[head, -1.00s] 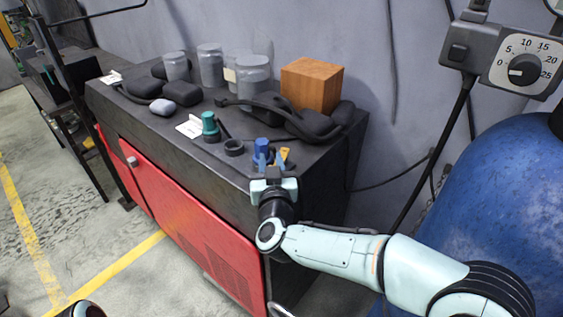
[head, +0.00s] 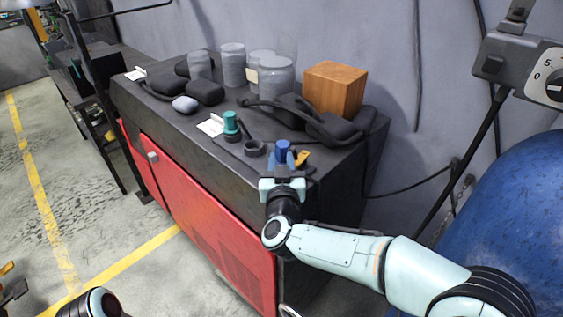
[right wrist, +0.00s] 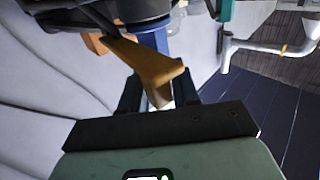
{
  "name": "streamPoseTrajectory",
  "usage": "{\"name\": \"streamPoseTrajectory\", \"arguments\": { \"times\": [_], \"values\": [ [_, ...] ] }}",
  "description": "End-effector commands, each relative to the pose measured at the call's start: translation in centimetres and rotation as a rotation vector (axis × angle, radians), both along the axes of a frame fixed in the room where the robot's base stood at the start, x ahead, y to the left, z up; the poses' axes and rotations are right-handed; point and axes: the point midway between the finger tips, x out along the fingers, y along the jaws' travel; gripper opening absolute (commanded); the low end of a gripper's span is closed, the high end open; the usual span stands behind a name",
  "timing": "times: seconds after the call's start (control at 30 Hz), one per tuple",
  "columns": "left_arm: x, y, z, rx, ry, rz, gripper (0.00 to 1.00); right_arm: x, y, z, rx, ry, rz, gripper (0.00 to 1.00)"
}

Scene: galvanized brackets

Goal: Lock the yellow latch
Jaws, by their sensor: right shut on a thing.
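The yellow latch (head: 301,157) is at the near right corner of the dark bench top, next to a blue cylinder (head: 282,151). My right gripper (head: 284,166) is at the latch, its arm reaching in from the lower right. In the right wrist view the latch (right wrist: 143,63) is a flat yellow-orange lever, widening toward its near end between the fingers of my right gripper (right wrist: 158,92). The gripper is shut on this end. The blue cylinder (right wrist: 152,40) is behind the lever and partly hidden. My left gripper is out of view.
A green-capped piece (head: 230,123) and a dark ring (head: 255,149) stand left of the latch. A wooden box (head: 335,89), glass jars (head: 233,65) and dark padded gear (head: 333,128) are behind. A blue tank (head: 515,230) stands at the right.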

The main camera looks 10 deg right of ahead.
Motion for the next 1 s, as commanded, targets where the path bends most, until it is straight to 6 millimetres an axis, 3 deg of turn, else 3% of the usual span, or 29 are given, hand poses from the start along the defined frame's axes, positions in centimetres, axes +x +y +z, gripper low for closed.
{"name": "streamPoseTrajectory", "arguments": {
  "times": [0.8,0.83,0.87,1.0],
  "values": [
    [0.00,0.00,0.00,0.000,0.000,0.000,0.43,0.01,-0.11,0.02,0.000,-0.001,-0.003,0.00],
    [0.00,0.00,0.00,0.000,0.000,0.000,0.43,0.01,-0.12,0.02,0.000,-0.001,-0.003,0.37],
    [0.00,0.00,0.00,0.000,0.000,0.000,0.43,0.01,-0.12,0.02,0.000,-0.001,-0.003,0.45],
    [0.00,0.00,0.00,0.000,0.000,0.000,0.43,0.02,-0.12,0.01,0.000,0.000,-0.003,0.45]
  ]
}}
